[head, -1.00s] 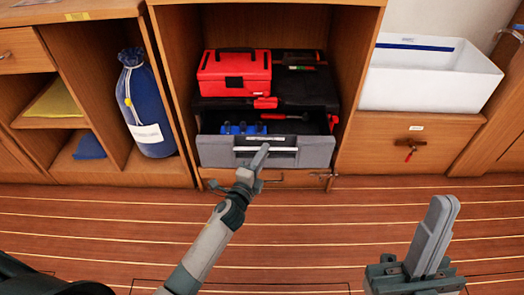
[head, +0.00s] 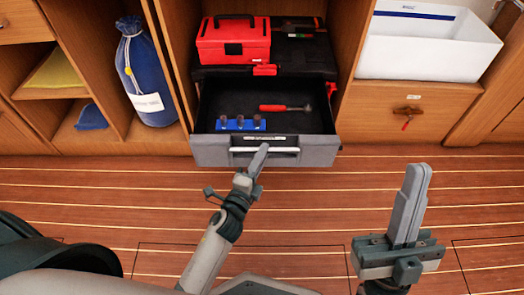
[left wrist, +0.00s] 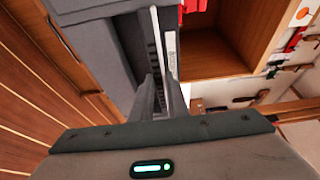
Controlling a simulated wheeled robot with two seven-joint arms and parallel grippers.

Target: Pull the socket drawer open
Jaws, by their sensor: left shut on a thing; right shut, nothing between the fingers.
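The grey-fronted socket drawer (head: 210,152) stands pulled out of a black tool chest (head: 335,68) in the middle wooden cabinet. Its dark inside shows a blue socket rail (head: 240,125) with several dark sockets and a red-handled tool (head: 285,108). My left gripper (head: 260,158) is shut on the drawer's pale bar handle (head: 283,150), near the middle of the front. In the left wrist view the fingers (left wrist: 160,92) close around the handle (left wrist: 158,45). My right gripper (head: 412,190) is shut and empty, above the floor at the right, apart from the drawer.
A red toolbox (head: 233,40) sits on top of the chest. A blue bag (head: 147,75) stands in the left cubby. A white bin (head: 430,45) rests on the right cabinet, above a wooden drawer (head: 395,110). The plank floor (head: 300,215) in front is clear.

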